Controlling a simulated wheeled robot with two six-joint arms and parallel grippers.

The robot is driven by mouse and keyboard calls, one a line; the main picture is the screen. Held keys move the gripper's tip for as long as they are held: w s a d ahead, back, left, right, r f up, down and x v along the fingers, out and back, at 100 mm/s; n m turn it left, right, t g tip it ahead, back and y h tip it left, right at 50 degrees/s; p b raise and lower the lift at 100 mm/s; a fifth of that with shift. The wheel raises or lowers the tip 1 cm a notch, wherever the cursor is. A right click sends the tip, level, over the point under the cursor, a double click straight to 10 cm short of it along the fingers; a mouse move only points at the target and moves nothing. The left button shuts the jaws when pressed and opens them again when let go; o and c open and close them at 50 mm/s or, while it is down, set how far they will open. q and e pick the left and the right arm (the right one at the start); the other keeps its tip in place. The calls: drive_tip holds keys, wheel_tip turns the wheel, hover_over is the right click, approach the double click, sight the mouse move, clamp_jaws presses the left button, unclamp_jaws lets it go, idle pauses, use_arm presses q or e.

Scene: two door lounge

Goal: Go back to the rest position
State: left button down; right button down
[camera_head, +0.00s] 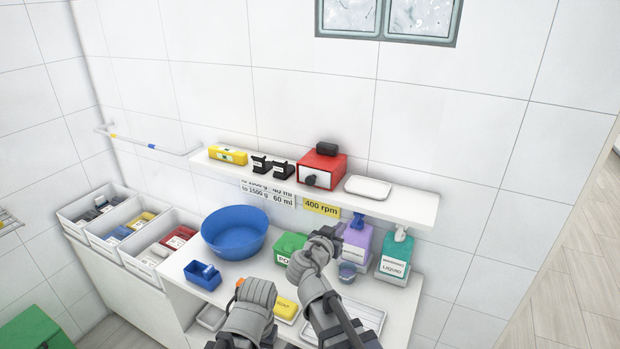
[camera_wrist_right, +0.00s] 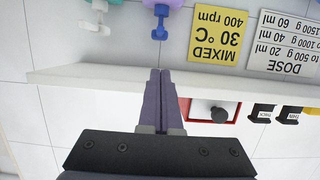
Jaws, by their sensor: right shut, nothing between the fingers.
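My right gripper (camera_head: 330,234) is raised in front of the wall shelf, below the red box (camera_head: 320,170). In the right wrist view, which is upside down, its two fingers (camera_wrist_right: 160,100) lie together with nothing between them, in front of the shelf edge. My left gripper (camera_head: 240,284) is low over the counter, left of the right arm. Its fingers are mostly hidden by its own wrist, so I cannot tell whether they are open.
The shelf (camera_head: 415,207) carries a yellow box, black holders and a white tray (camera_head: 368,187). Below are a blue basin (camera_head: 235,232), a green container (camera_head: 289,245), a purple bottle (camera_head: 357,243) and a liquid bottle (camera_head: 395,256). Sorting bins (camera_head: 160,240) stand left.

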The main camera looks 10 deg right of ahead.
drive_tip(key=s+a+f+n+g+y, duration=0.25)
drive_tip(key=s+f+g, duration=0.35)
drive_tip(key=s+f, duration=0.4)
drive_tip(key=s+a+f+n+g+y, duration=0.2)
drive_tip(key=s+a+f+n+g, duration=0.1)
drive_tip(key=s, duration=0.4)
drive_tip(key=s+a+f+n+g+y, duration=0.2)
drive_tip(key=s+a+f+n+g, duration=0.1)
drive_tip(key=s+a+n+g, duration=0.1)
drive_tip(key=s+a+n, duration=0.1)
drive_tip(key=s+a, duration=0.1)
drive_tip(key=s, duration=0.1)
drive_tip(key=shift+f+y, duration=0.15)
drive_tip(key=shift+y, duration=0.2)
drive_tip(key=shift+a, duration=0.1)
idle(3.0)
